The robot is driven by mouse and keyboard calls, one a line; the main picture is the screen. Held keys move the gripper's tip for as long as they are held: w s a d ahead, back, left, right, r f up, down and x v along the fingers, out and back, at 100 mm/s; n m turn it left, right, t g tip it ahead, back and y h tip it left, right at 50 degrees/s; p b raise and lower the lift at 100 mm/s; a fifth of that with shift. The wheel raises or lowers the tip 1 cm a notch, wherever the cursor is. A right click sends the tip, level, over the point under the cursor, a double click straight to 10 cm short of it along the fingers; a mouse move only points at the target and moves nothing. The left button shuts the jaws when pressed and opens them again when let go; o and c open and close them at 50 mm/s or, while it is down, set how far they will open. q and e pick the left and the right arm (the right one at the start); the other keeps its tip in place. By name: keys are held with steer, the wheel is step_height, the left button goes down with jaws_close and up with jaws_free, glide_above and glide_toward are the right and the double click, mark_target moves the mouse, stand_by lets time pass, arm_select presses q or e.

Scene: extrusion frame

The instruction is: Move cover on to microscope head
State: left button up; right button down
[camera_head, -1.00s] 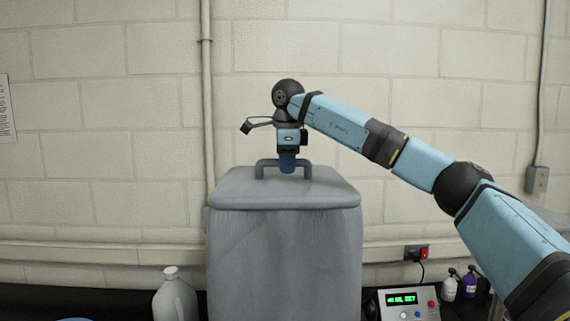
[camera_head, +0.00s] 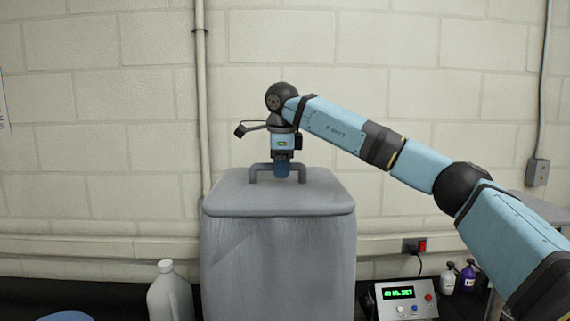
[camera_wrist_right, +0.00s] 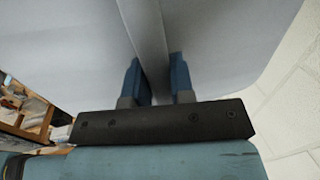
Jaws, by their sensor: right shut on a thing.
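The grey cover (camera_head: 277,245) is a tall, box-like hood with a bar handle (camera_head: 254,173) on its flat top. My right gripper (camera_head: 282,172) points straight down and is shut on the handle. In the right wrist view the handle bar (camera_wrist_right: 147,40) passes between the two blue fingers (camera_wrist_right: 155,82), with the grey cover top (camera_wrist_right: 70,40) behind it. The cover hangs upright in front of the wall, and its lower edge is out of view. No microscope head shows; I cannot tell what is under or behind the cover. My left gripper is not in view.
A grey jug (camera_head: 171,293) stands left of the cover on the dark bench. A control box with a green display (camera_head: 402,298) is close at its right. Small bottles (camera_head: 457,278) stand farther right. A vertical pipe (camera_head: 202,90) runs up the wall behind.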

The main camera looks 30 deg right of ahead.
steer(key=shift+a+r, duration=0.1)
steer(key=shift+a, duration=0.3)
steer(key=c, duration=1.3)
jaws_free()
steer(key=shift+c, duration=0.2)
steer(key=o, duration=0.4)
steer(key=shift+d, duration=0.2)
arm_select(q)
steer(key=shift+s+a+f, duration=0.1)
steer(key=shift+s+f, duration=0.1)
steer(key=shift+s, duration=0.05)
arm_select(e)
steer(key=shift+o, duration=0.2)
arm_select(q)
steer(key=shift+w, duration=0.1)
arm_select(e)
steer(key=shift+s+a, duration=0.1)
steer(key=shift+r, duration=0.3)
arm_select(q)
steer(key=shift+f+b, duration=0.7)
steer(key=shift+b, duration=0.15)
arm_select(e)
steer(key=v, duration=1.3)
